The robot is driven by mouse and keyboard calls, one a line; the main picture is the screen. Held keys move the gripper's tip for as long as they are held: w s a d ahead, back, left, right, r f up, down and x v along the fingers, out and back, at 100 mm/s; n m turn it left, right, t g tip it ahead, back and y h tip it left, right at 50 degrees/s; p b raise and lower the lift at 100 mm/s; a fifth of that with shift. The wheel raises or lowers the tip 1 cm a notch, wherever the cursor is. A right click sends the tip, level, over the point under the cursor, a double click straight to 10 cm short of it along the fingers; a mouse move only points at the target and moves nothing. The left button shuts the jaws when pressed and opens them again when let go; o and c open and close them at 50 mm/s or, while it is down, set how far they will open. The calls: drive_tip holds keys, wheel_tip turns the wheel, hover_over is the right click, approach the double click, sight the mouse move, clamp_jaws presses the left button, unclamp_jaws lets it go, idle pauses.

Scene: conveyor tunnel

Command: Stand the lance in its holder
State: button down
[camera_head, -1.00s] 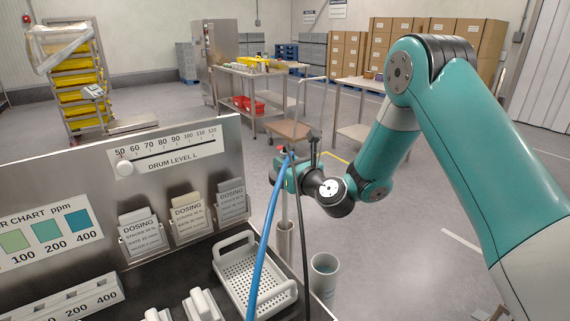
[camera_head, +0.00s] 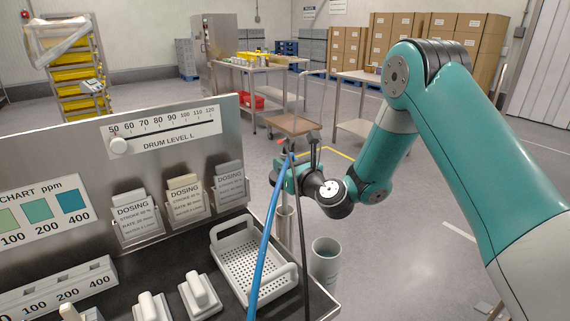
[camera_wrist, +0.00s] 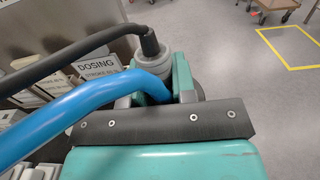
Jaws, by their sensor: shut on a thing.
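My gripper (camera_head: 288,180) is shut on the lance, whose grey head (camera_wrist: 165,68) shows between the jaws in the wrist view. A black hose (camera_wrist: 150,42) and a blue hose (camera_wrist: 75,108) run from the lance's top end. The lance hangs about upright, its thin shaft below the gripper. Under it stands a narrow grey tube (camera_head: 285,232), which looks like the holder, beside the counter's edge. I cannot tell whether the lance's tip is inside this tube or in front of it; the blue hose partly covers that spot.
A wider grey cylinder (camera_head: 325,266) stands on the floor right of the narrow tube. The dark counter on the left carries a white perforated basket (camera_head: 247,268) and a panel with dosing cards (camera_head: 186,202). A cart (camera_head: 296,125) stands behind the gripper. The floor to the right is open.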

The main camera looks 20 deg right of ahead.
sight(285, 195)
drive_tip(key=shift+f+b, duration=3.8)
drive_tip(key=shift+f, duration=0.95)
drive_tip(key=shift+r, duration=0.15)
drive_tip(key=c, duration=0.8)
unclamp_jaws()
drive_tip(key=shift+c, duration=0.2)
